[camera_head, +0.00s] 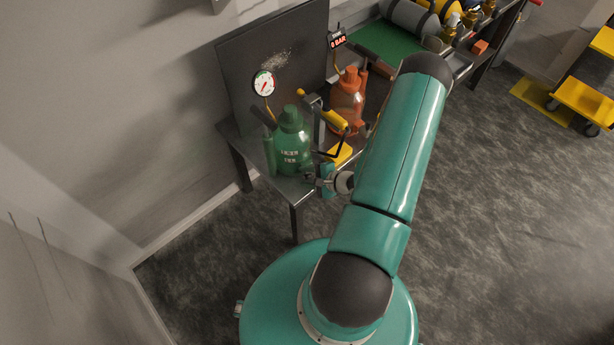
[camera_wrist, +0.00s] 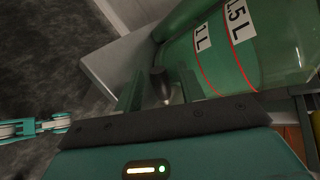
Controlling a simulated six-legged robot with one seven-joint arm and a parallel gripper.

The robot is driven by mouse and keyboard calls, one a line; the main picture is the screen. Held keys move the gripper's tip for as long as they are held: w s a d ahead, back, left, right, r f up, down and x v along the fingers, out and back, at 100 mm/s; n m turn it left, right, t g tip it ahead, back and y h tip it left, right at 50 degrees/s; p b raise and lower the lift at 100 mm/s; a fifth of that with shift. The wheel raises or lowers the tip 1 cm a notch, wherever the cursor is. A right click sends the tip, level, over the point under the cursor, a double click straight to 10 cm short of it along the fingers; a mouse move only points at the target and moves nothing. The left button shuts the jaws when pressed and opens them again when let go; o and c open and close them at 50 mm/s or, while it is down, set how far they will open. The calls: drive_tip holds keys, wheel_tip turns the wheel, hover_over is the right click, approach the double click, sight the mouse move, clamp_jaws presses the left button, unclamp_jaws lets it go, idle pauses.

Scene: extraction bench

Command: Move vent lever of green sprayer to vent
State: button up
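The green sprayer (camera_head: 291,145) stands upright on the bench, and its translucent green body with litre marks fills the upper right of the wrist view (camera_wrist: 215,50). My gripper (camera_head: 318,180) is low beside the sprayer's right side, near the bench's front edge. In the wrist view my gripper (camera_wrist: 160,88) has its two fingers apart. A short dark knob or rod end (camera_wrist: 161,84) shows between the fingers, with gaps at both sides; I cannot tell whether it is the vent lever. The vent lever is not clearly made out in the head view.
The dark metal bench (camera_head: 285,188) has a back panel (camera_head: 270,50). A round gauge (camera_head: 264,83) rises behind the green sprayer. An orange sprayer (camera_head: 347,95), a yellow-handled wand (camera_head: 325,112) and a yellow block (camera_head: 341,153) are to its right.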

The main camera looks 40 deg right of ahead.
drive_tip(key=v, duration=1.3)
drive_tip(key=shift+s+r, duration=0.2)
drive_tip(key=shift+s, duration=0.15)
drive_tip(key=w+a+r+n+g+y, duration=0.2)
drive_tip(key=w+a+r+n+g, duration=0.35)
drive_tip(key=r, duration=0.55)
drive_tip(key=w+a+r+n+g+y, duration=0.1)
drive_tip(key=w+a+r+n+g, duration=0.15)
drive_tip(key=a+r+n, duration=0.55)
drive_tip(key=s+a+r+n+h, duration=0.2)
drive_tip(key=a+r, duration=0.2)
drive_tip(key=r, duration=0.3)
drive_tip(key=s+a+r+n+t+h, duration=0.1)
drive_tip(key=s+a+r+n+h, duration=0.1)
drive_tip(key=a+r, duration=0.3)
drive_tip(key=s+a+r+n+t+h, duration=0.1)
drive_tip(key=s+a+r+n+h, duration=0.2)
drive_tip(key=r, duration=0.8)
drive_tip(key=shift+a, duration=0.75)
